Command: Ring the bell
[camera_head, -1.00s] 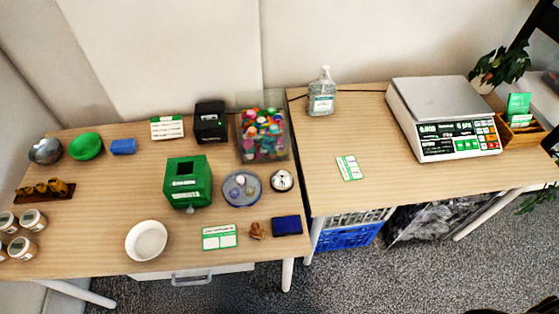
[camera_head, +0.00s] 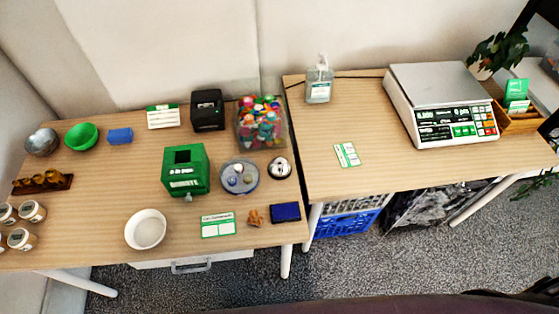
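A small silver service bell (camera_head: 279,168) with a dark base and a dark spot on top stands on the left table (camera_head: 90,210), near its right edge. It is just right of a round grey dish (camera_head: 240,178) holding a few small round items. A blue pad (camera_head: 285,212) lies in front of the bell. Nothing touches the bell. Neither of my grippers shows in the head view.
A clear bin of colourful caps (camera_head: 262,125) stands behind the bell. A green box (camera_head: 185,170) and a white bowl (camera_head: 145,229) are to the left. The right table holds a sanitizer bottle (camera_head: 319,82), a card (camera_head: 347,155) and a scale (camera_head: 440,100).

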